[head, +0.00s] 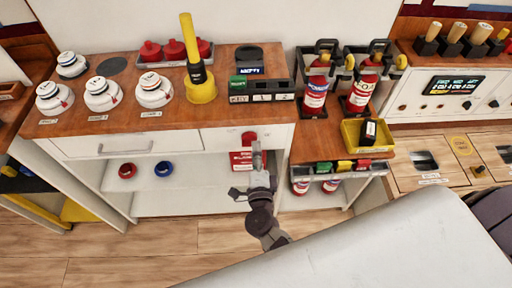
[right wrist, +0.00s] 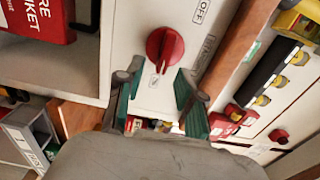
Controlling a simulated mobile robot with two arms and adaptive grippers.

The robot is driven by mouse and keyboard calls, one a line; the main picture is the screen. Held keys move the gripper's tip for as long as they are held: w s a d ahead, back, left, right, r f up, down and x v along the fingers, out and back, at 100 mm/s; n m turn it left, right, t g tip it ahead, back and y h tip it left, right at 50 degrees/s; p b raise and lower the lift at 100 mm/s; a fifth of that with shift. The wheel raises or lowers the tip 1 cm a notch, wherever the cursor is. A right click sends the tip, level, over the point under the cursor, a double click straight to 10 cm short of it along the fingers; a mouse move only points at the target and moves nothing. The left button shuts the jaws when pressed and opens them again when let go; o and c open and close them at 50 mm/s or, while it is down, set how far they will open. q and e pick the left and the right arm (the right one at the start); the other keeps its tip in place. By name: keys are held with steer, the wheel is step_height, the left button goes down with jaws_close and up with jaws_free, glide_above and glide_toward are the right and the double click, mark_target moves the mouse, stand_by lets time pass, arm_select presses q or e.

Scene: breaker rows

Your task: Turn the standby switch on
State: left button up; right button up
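The red rotary switch (right wrist: 165,48) is on a white panel in the right wrist view. An OFF label (right wrist: 203,9) is up and to its right, and a small label (right wrist: 155,81) is just below it. Its ridge looks roughly upright in that picture; which label it points to I cannot tell. In the head view the red knob (head: 249,138) shows on the white cabinet front. My right gripper (right wrist: 157,88) is open and empty, its fingers apart just short of the knob. It also shows in the head view (head: 258,165), in front of the cabinet. My left gripper is not in view.
A red fire blanket box (head: 241,160) is beside and below the switch. A wooden edge (right wrist: 238,45) runs along the panel's right. Fire extinguishers (head: 316,90) stand right.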

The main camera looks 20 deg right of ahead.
steer(key=v, duration=1)
steer(key=shift+s, duration=0.1)
steer(key=s+a+f+n+g+y, duration=0.2)
steer(key=s+f+n+g+y, duration=0.15)
steer(key=f+n, duration=0.6)
steer(key=s+a+f+n+g+y, duration=0.1)
steer(key=s+f+n+g+y, duration=0.25)
steer(key=f, duration=1.05)
steer(key=s+d+f+n+g, duration=0.3)
steer(key=s+d+f, duration=0.1)
steer(key=s, duration=0.3)
steer(key=s+d+f+n+g+h+p, duration=0.1)
steer(key=s+d+f+n+g, duration=0.2)
steer(key=s+f, duration=0.4)
steer(key=s+d+f+n+g+h, duration=0.1)
steer(key=s+d+f+n+g, duration=0.2)
steer(key=s+d+f, duration=0.3)
steer(key=s+n, duration=0.1)
steer(key=s, duration=0.2)
steer(key=shift+n, duration=0.4)
steer(key=shift+s+d+f, duration=0.1)
steer(key=shift+s, duration=0.05)
